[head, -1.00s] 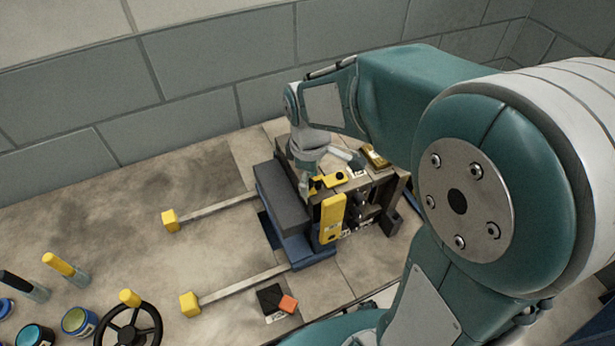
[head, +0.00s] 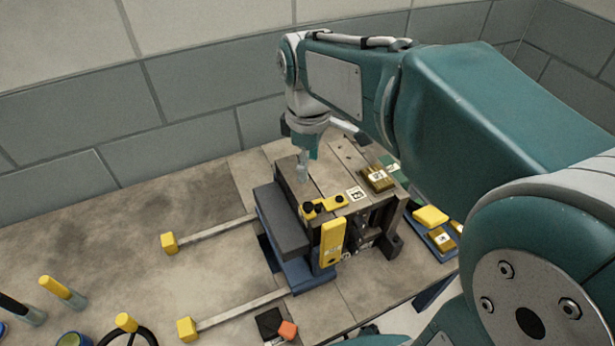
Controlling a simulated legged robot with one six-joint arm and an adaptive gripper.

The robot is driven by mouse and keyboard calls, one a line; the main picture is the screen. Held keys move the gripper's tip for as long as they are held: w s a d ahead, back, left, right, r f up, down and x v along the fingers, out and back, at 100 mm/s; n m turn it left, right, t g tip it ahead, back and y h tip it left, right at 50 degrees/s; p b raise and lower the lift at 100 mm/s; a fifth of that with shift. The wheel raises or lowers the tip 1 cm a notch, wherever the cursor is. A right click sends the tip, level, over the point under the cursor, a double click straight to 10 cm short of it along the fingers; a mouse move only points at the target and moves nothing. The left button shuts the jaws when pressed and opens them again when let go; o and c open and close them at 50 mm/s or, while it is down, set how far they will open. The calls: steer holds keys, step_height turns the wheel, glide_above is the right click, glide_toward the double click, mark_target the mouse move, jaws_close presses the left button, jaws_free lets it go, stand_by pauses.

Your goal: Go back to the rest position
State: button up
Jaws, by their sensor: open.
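My gripper (head: 303,168) shows in the head view at the end of my teal arm, pointing down just above the back part of the dark mould block (head: 333,181). It is open, and I see nothing between its fingers. The fingers are small and partly merge with the block behind them. The mould block stands on the bench with a yellow strap with black knobs (head: 325,205) on its top and a yellow bar (head: 332,242) on its front face.
Two metal rails with yellow ends (head: 169,242) reach left from the blue base (head: 312,277). A brass block (head: 377,179) lies on top of the mould. A blue tray (head: 441,238) with yellow pieces stands at right. The wall closes off the back.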

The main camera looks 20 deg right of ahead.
steer(key=shift+r, duration=0.25)
steer(key=shift+s, duration=0.1)
steer(key=s+d+m+t, duration=0.3)
steer(key=s+m+t, duration=0.2)
steer(key=s+m, duration=0.6)
steer(key=shift+s+d+f+t, duration=0.3)
steer(key=shift+s+d, duration=0.05)
steer(key=shift+s, duration=0.55)
stand_by(1.2)
